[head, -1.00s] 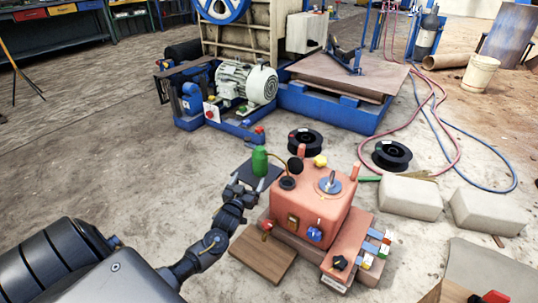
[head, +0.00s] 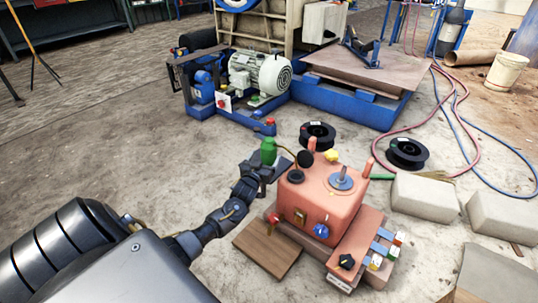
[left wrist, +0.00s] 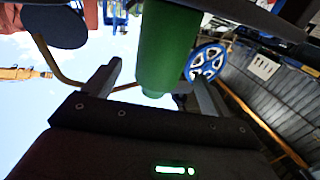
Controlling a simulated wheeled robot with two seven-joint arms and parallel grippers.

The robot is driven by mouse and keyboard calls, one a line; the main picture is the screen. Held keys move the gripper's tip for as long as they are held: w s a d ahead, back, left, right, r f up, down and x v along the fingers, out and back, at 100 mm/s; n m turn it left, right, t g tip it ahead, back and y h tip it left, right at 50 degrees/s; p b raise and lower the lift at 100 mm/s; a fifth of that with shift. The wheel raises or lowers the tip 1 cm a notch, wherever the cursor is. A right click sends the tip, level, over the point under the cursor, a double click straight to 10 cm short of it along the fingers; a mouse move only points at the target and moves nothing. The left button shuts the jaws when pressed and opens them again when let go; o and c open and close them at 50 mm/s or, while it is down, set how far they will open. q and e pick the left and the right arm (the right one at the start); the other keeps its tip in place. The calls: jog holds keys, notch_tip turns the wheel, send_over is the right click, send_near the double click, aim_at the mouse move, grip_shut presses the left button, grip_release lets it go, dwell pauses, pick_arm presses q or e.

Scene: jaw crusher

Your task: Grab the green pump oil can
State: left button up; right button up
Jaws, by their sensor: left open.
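The green pump oil can (head: 268,151) stands upright on a small dark plate beside the salmon-red control box (head: 318,195). A thin brass spout bends from it toward the box. My left gripper (head: 257,168) is right at the can, on its near-left side. In the left wrist view the can (left wrist: 166,50) fills the space between the two open fingers (left wrist: 152,84). The fingers stand on either side of it, and I cannot tell whether either one touches it. My right gripper is in neither view.
A wooden board (head: 268,247) lies on the floor near the box. Two black spools (head: 407,152) and pale blocks (head: 424,197) are behind and right. The electric motor (head: 262,72) and blue crusher frame stand beyond.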

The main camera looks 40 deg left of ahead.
aim_at(266, 156)
pick_arm(q)
jog(key=b+x, duration=0.2)
jog(key=x, duration=0.2)
jog(key=shift+f, duration=0.15)
jog(key=shift+w+a+b, duration=0.2)
jog(key=shift+w+b, duration=0.15)
jog(key=shift+w, duration=0.1)
jog(key=shift+r, duration=0.2)
jog(key=shift+c, duration=0.4)
jog(key=c, duration=1.2)
